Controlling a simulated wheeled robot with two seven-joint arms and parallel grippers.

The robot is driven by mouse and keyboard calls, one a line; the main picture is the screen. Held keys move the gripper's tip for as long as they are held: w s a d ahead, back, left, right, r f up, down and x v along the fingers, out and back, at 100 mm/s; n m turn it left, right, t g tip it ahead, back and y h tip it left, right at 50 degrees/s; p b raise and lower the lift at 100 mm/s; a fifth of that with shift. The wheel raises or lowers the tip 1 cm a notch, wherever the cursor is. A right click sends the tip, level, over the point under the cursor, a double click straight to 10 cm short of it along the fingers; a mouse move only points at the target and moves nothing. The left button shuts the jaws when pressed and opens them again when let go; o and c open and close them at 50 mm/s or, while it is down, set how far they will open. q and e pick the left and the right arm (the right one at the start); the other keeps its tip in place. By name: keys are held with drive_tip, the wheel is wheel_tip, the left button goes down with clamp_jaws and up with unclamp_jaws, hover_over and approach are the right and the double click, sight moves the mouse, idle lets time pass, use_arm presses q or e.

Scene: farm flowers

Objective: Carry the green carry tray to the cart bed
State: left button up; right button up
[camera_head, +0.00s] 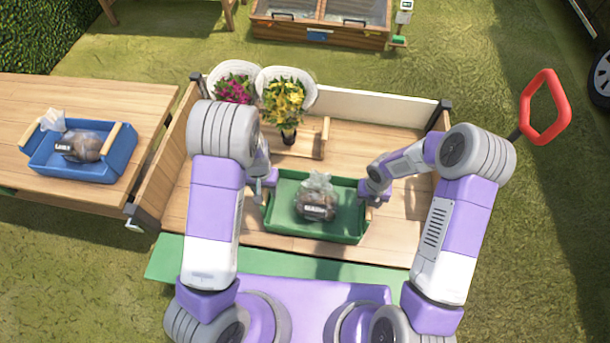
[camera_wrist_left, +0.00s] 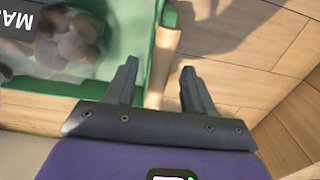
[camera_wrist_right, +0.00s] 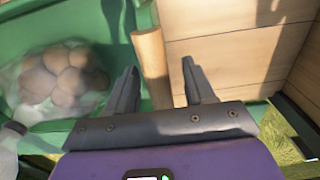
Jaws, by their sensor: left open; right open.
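The green carry tray (camera_head: 290,233) rests on the wooden cart bed (camera_head: 401,243), near its front edge. A clear bag of brown bulbs (camera_head: 316,204) with a dark label lies in it. My left gripper (camera_head: 265,188) is at the tray's left end, open. In the left wrist view, its fingers (camera_wrist_left: 157,88) stand either side of the wooden handle (camera_wrist_left: 163,62), apart from it on one side. My right gripper (camera_head: 372,196) is at the right end, open. In the right wrist view, its fingers (camera_wrist_right: 160,85) straddle the other wooden handle (camera_wrist_right: 150,65).
Two white-wrapped bouquets, magenta (camera_head: 233,88) and yellow (camera_head: 285,98), stand at the back of the cart by a wooden divider (camera_head: 310,140). A blue tray (camera_head: 75,165) with a bag sits on the left table (camera_head: 50,105). The cart's red pull handle (camera_head: 528,112) rises at right. Bed space right of the tray is bare.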

use_arm(q)
wheel_tip(320, 180, up, 9)
drive_tip(key=shift+f, duration=0.2)
drive_tip(key=shift+r, duration=0.1)
use_arm(e)
drive_tip(key=shift+r, duration=0.2)
wheel_tip(320, 180, up, 12)
drive_tip(key=shift+f, duration=0.2)
use_arm(q)
drive_tip(key=shift+s, duration=0.1)
use_arm(e)
drive_tip(key=shift+s, duration=0.1)
